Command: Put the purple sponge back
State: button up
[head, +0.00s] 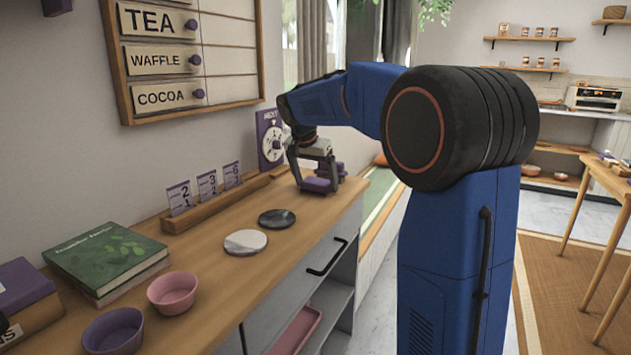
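A purple block that looks like the sponge (319,185) is low over or on the far end of the wooden counter (225,285), in the head view. My gripper (317,184) points down there, one finger on either side of the purple block. The fingers are spread about as wide as the block. I cannot tell whether they touch it, or whether the block rests on the counter. Another purple item shows partly behind the gripper, mostly hidden.
A wooden rail with number cards (206,186) runs along the wall beside a purple dial sign (269,139). A dark coaster (277,218), a pale coaster (246,242), a pink bowl (172,292), a purple bowl (113,331) and a green book (106,254) stand nearer.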

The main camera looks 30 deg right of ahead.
jog(key=v, duration=1.2)
jog(key=shift+r, duration=0.1)
